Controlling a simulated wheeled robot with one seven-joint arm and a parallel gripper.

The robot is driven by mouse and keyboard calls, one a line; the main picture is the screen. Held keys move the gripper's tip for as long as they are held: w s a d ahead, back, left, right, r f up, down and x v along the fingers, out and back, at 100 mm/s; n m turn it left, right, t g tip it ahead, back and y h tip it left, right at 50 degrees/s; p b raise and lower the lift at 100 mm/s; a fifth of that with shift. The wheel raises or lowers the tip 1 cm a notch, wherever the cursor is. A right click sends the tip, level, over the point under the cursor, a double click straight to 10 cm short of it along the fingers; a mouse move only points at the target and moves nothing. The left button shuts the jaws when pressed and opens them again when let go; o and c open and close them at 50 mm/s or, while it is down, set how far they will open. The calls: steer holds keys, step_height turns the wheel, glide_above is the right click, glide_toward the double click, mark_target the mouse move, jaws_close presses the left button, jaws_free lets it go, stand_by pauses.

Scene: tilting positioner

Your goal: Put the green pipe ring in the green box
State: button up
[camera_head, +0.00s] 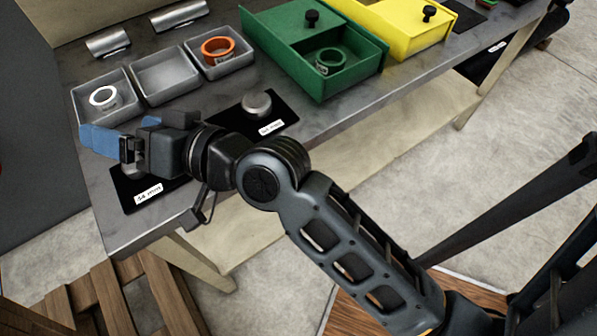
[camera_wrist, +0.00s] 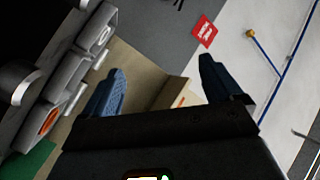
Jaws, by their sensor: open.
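The green pipe ring (camera_head: 330,60) lies inside the green box (camera_head: 308,80), in its uncovered front part. A green cover with a black knob (camera_head: 311,18) spans the back of the box. My gripper (camera_head: 112,140) is at the left end of the bench, above a black mat, well to the left of the green box. It is open with blue fingers, and the wrist view shows nothing between them (camera_wrist: 162,70). A green patch of the box (camera_wrist: 32,162) shows at the lower left of the wrist view.
Grey bins hold a white ring (camera_head: 103,96) and an orange ring (camera_head: 218,48); the middle bin (camera_head: 166,76) is empty. A metal knob (camera_head: 257,104) stands on a black mat. A yellow box (camera_head: 400,30) adjoins the green box at right.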

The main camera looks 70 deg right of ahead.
steer(key=s+a+f+g+h, duration=0.1)
steer(key=s+f, duration=0.2)
steer(key=s, duration=0.3)
steer(key=s+f+h, duration=0.1)
steer(key=s+f, duration=0.2)
steer(key=s, duration=0.2)
steer(key=s+d+n, duration=0.2)
steer(key=s+n, duration=0.1)
steer(key=s, duration=0.7)
steer(key=s+d+n+g, duration=0.1)
steer(key=s+n, duration=0.3)
steer(key=s, duration=0.6)
steer(key=shift+s+d+r+g+y, duration=0.2)
steer(key=shift+s+d+g+y, duration=0.15)
steer(key=shift+d, duration=0.45)
steer(key=shift+c, duration=0.3)
